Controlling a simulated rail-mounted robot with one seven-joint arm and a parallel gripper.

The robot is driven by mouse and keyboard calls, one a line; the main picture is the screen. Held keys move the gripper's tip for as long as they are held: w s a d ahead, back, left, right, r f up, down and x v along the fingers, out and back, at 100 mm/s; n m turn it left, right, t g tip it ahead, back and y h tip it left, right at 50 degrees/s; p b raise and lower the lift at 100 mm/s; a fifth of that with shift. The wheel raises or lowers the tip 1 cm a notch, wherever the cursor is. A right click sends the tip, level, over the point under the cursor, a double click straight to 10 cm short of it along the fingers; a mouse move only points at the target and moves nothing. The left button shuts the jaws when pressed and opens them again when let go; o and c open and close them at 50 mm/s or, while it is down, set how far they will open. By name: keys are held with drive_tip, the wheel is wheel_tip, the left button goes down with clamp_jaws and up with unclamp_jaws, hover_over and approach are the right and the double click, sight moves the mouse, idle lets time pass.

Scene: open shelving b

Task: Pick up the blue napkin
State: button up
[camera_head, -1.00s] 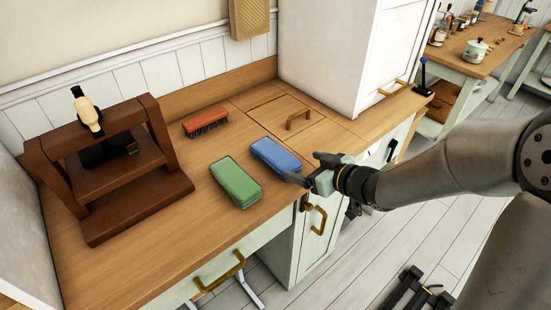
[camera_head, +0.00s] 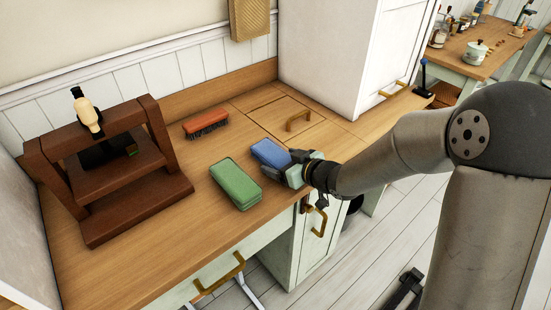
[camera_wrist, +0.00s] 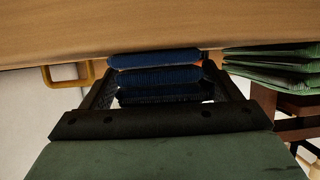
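The blue napkin (camera_head: 268,153) is a folded, layered stack lying on the wooden counter. It also shows in the wrist view (camera_wrist: 155,76), between my two fingers. My gripper (camera_head: 292,168) is at the napkin's near right end, low over the counter. In the wrist view my gripper (camera_wrist: 159,72) is open, with one finger on each side of the napkin. A small gap seems to show by the right finger; contact on the left is unclear. The fingers hide part of the napkin's near end in the head view.
A green folded napkin (camera_head: 236,184) lies close to the left of the blue one. A red brush (camera_head: 205,123) lies behind, and a brown wooden press (camera_head: 130,200) stands at left. A brass handle (camera_head: 298,120) sits on the counter behind. A tall white cabinet (camera_head: 325,50) stands at the back.

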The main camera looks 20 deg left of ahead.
drive_tip(key=c, duration=1.1)
drive_tip(key=shift+o, duration=0.2)
drive_tip(key=shift+r, duration=0.1)
